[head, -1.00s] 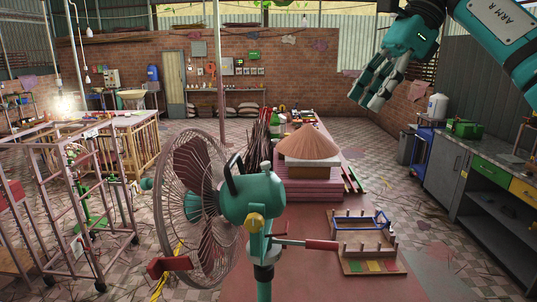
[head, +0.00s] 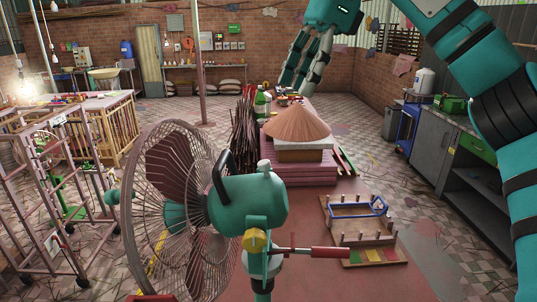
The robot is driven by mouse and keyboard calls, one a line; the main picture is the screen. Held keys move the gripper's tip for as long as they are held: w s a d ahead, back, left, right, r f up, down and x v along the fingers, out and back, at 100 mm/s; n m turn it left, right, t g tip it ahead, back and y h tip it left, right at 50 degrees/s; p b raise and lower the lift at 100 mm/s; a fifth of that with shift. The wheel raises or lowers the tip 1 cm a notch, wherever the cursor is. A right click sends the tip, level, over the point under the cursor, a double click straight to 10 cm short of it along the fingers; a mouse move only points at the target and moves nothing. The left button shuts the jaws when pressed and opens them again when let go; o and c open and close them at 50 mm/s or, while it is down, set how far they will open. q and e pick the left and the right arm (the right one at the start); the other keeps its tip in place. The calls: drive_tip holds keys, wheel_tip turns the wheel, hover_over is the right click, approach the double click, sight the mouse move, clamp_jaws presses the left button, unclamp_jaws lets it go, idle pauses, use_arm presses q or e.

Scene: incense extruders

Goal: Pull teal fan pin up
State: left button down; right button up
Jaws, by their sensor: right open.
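The teal fan stands in the front middle, its motor housing (head: 248,200) facing me and its wire cage (head: 165,215) to the left. A small pale pin (head: 264,166) sticks up from the top of the housing, near its right end. My right gripper (head: 297,80) is open and empty. It appears high above and beyond the pin in the picture, fingers pointing down, apart from the fan. My left gripper is out of view.
A red table (head: 330,280) runs behind the fan with a cone-shaped straw hat (head: 298,122) on stacked boards. A wooden rack with a blue frame (head: 357,208) stands at right. The fan's black handle (head: 220,172) rises left of the pin. A metal trolley (head: 50,215) stands at left.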

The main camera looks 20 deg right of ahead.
approach(265, 162)
drive_tip(key=x, duration=0.2)
drive_tip(key=b+x, duration=0.1)
drive_tip(key=shift+w+f, duration=0.25)
drive_tip(key=shift+f, duration=0.1)
drive_tip(key=p+x, duration=0.1)
drive_tip(key=x, duration=0.1)
drive_tip(key=shift+s+a+f, duration=0.1)
drive_tip(key=shift+a+f, duration=0.15)
drive_tip(key=shift+x, duration=0.9)
drive_tip(key=shift+f, duration=0.25)
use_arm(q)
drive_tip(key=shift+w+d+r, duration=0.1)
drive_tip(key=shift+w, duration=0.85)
use_arm(e)
drive_tip(key=shift+a, duration=0.1)
drive_tip(key=c, duration=0.8)
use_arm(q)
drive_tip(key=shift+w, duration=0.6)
use_arm(e)
clamp_jaws()
